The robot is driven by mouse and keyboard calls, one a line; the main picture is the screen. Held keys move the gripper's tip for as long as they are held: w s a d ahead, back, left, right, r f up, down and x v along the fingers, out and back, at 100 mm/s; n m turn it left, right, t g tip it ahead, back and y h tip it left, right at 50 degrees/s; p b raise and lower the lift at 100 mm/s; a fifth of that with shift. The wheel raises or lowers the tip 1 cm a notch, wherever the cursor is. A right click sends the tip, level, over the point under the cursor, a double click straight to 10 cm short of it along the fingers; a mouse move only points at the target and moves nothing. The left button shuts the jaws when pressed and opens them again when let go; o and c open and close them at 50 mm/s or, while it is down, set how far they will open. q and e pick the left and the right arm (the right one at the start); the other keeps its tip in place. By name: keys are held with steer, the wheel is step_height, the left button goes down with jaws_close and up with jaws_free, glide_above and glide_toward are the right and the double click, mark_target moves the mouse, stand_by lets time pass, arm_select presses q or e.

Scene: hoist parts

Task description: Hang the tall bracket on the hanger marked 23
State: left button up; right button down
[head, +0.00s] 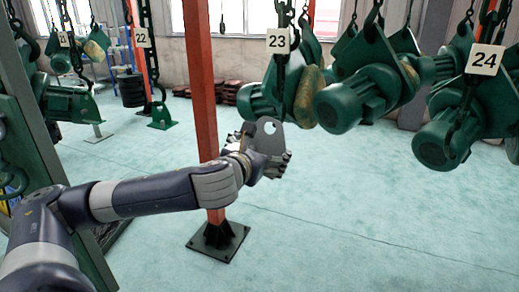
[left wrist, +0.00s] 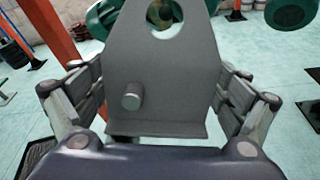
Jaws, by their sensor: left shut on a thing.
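The tall bracket (head: 269,138) is a grey plate with a rounded top and a round hole. In the left wrist view the bracket (left wrist: 160,75) fills the middle, upright, with a flanged foot and a short round peg on its face. My left gripper (head: 272,162) is shut on it, with a finger on each side. The hanger marked 23 carries a white tag (head: 278,41) above and slightly right of the bracket, clearly apart from it. Its lower end is hard to make out against green hoist parts. My right gripper is not in view.
Green hoist motors (head: 350,97) hang close to the right of the bracket. Another motor (head: 445,138) hangs near tag 24 (head: 485,60). An orange post (head: 201,90) stands just left of the gripper. Hanger 22 (head: 142,38) is farther left. The floor below is mostly open.

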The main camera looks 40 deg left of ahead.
arm_select(q)
steer(key=shift+w+a+r+p, duration=0.1)
steer(key=shift+w+a+p, duration=0.1)
steer(key=shift+w, duration=0.4)
steer(key=shift+w+a+p, duration=0.1)
steer(key=shift+w+p, duration=0.1)
steer(key=shift+w, duration=0.35)
steer(key=shift+b+x, duration=0.55)
steer(key=shift+x, duration=0.2)
steer(key=shift+w+a+f+b, duration=0.15)
steer(key=shift+w+f+b, duration=0.4)
steer(key=shift+w+b, duration=0.3)
steer(key=shift+w+a+f+t+b, duration=0.15)
steer(key=shift+w+t+b, duration=0.2)
steer(key=shift+w+b, duration=0.35)
steer(key=shift+w+a+f+t+b, duration=0.15)
steer(key=shift+w+t+b, duration=0.25)
steer(key=shift+b, duration=0.5)
steer(key=shift+f, duration=0.4)
